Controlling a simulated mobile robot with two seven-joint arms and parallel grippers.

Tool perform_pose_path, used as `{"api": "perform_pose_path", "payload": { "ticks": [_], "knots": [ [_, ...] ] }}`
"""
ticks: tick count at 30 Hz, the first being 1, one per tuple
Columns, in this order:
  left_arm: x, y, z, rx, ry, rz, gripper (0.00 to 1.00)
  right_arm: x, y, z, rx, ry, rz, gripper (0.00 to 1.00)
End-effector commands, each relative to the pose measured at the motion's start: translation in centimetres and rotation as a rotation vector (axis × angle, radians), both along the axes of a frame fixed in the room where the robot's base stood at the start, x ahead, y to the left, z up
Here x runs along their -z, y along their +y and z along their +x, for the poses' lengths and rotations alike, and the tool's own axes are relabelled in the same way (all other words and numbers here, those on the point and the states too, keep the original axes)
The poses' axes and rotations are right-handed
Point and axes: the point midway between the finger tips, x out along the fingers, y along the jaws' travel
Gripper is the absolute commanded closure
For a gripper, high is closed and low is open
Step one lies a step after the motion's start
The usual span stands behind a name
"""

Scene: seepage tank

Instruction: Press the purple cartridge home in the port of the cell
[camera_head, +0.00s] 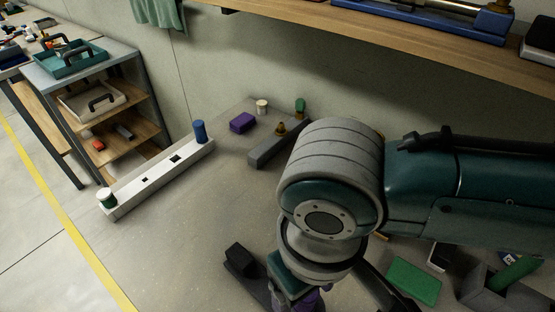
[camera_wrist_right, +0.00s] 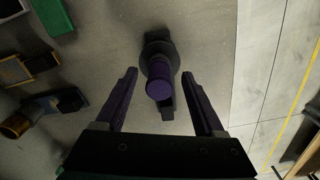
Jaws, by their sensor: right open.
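The purple cartridge (camera_wrist_right: 159,80) shows its round end toward the camera in the right wrist view. It stands at the dark cell (camera_wrist_right: 158,48), a base with arms reaching above and below it. How deep the cartridge sits in the port cannot be told. My right gripper (camera_wrist_right: 160,74) is open, with one finger on each side of the cartridge and a visible gap at both sides. In the head view the dark cell (camera_head: 243,262) shows partly beside my right wrist, which hides most of the cartridge and the fingertips. My left gripper is not in view.
A long pale rack (camera_head: 155,180) with a blue cylinder (camera_head: 199,131) lies left. A purple block (camera_head: 242,122) and a grey bar (camera_head: 270,150) lie behind. A green block (camera_head: 413,281) lies at right. A shelf unit (camera_head: 110,120) stands far left. Floor left of the cell is clear.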

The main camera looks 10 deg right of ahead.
Motion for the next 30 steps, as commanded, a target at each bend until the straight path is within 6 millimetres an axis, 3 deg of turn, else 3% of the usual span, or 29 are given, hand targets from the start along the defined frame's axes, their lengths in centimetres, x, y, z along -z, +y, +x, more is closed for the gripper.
{"api": "perform_pose_path", "payload": {
  "ticks": [15, 21, 30],
  "knots": [
    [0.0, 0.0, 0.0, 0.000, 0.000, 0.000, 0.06, -10.0, 0.0, 0.1, 0.000, -0.004, 0.001, 0.29],
    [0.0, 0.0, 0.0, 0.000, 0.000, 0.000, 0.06, -11.3, 0.0, 0.1, 0.000, -0.003, -0.001, 0.29],
    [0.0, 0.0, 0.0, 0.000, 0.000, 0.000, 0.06, -11.3, 0.0, 0.1, 0.000, -0.001, -0.001, 0.29]
  ]
}}
